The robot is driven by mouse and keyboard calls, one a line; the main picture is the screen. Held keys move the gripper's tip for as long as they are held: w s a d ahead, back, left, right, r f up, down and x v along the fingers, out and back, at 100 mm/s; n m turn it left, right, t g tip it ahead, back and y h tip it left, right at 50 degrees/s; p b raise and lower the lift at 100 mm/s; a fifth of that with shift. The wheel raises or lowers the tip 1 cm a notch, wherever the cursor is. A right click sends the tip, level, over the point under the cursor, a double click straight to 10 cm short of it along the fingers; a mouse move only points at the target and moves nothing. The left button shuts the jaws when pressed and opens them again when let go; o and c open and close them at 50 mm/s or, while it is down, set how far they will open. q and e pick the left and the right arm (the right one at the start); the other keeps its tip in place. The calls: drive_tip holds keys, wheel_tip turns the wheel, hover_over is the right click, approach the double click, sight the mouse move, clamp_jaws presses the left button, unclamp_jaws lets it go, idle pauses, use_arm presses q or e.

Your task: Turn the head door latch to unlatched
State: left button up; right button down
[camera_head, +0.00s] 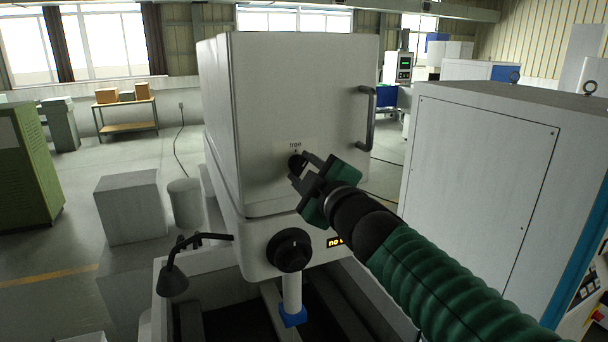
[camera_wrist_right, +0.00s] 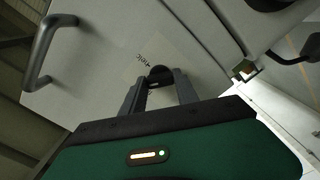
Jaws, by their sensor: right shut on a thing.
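The head door latch (camera_head: 295,161) is a small dark round knob on the white head door (camera_head: 300,95), below a small printed label. My right gripper (camera_head: 299,166) reaches it from the lower right and is shut on the knob. In the right wrist view, the latch (camera_wrist_right: 160,72) sits between the two dark fingertips (camera_wrist_right: 160,85), against the pale label on the door. The fingers partly hide the knob, so I cannot tell its turn position. My left gripper is not in view.
A dark door handle (camera_head: 369,118) is at the door's right edge. Below the door are a larger black knob (camera_head: 289,250) and a bent black lamp (camera_head: 174,280). A white cabinet (camera_head: 478,180) stands close on the right, beside my arm.

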drive_tip(key=n, duration=0.3)
drive_tip(key=shift+f+n+b, duration=0.3)
drive_tip(key=shift+b, duration=0.05)
drive_tip(key=shift+n, duration=1.8)
drive_tip(key=c, duration=1.2)
unclamp_jaws()
drive_tip(key=shift+o, duration=1.3)
drive_tip(key=shift+r, duration=0.1)
drive_tip(key=shift+a, duration=0.1)
